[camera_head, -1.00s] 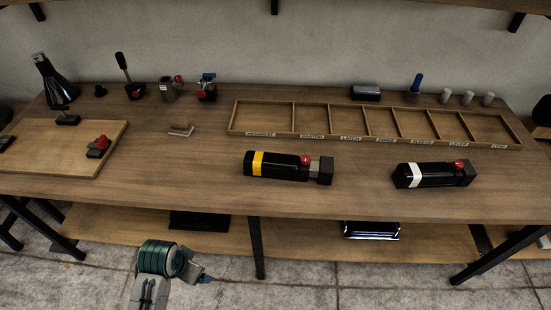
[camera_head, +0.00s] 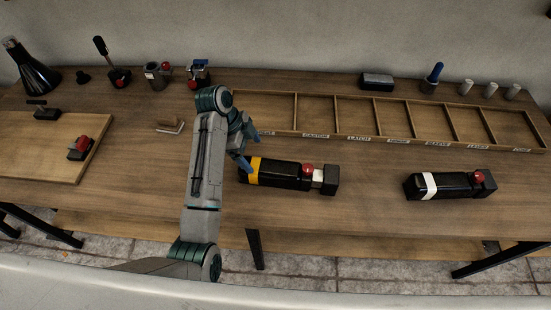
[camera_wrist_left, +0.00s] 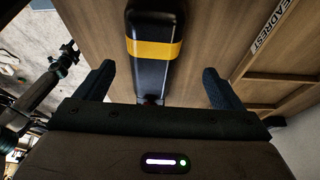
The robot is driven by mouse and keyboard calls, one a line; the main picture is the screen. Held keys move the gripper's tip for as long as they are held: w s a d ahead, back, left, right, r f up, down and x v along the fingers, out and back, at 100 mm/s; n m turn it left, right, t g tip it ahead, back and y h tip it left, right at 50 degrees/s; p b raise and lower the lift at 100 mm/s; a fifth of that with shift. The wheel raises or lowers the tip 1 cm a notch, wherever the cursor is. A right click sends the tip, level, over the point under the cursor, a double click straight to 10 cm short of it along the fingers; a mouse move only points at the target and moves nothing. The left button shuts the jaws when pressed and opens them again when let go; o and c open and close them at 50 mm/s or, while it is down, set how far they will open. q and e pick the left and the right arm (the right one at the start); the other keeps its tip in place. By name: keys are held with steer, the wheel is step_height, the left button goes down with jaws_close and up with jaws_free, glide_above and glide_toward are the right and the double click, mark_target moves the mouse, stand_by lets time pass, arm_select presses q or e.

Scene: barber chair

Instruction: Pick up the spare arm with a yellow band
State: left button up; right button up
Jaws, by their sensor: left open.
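The spare arm with a yellow band (camera_head: 289,175) is a black, padded bar with a red knob and a dark block at its right end. It lies on the wooden table near the front edge. My left gripper (camera_head: 246,148) is above its yellow-banded left end. In the left wrist view the yellow-banded arm (camera_wrist_left: 151,70) lies between the two open fingers of the left gripper (camera_wrist_left: 162,85), with clear room on both sides. A second black arm with a white band (camera_head: 450,186) lies to the right. My right gripper is not in view.
A wooden tray with labelled compartments (camera_head: 388,139) lies behind the arms. A wooden board (camera_head: 40,155) with a red-knobbed part is at left. Several tools and cups stand along the back. The table between the two arms is clear.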

mark_target(261, 166)
arm_select(q)
steer(key=shift+s+d+f+p, duration=0.15)
steer(key=shift+s+d+f, duration=0.3)
steer(key=shift+s+f, duration=0.15)
steer(key=shift+s+d+f+p, duration=0.15)
steer(key=shift+s+d+f, duration=0.3)
steer(key=shift+f, duration=0.2)
steer(key=p+x, duration=0.2)
steer(key=x, duration=0.1)
steer(key=w+p+x, duration=0.1)
steer(key=x, duration=0.1)
steer(key=shift+f, duration=0.3)
steer(key=shift+s+d+f, duration=0.1)
steer(key=shift+s+f, duration=0.05)
steer(key=shift+f, duration=0.15)
steer(key=shift+d+f, duration=0.1)
steer(key=shift+f, duration=0.2)
steer(key=shift+c, duration=1.3)
steer(key=c, duration=1.1)
steer(key=shift+c, duration=0.8)
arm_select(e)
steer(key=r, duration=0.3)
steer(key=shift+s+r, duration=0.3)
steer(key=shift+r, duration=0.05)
arm_select(q)
steer(key=shift+w+r, duration=0.15)
steer(key=shift+w, duration=0.1)
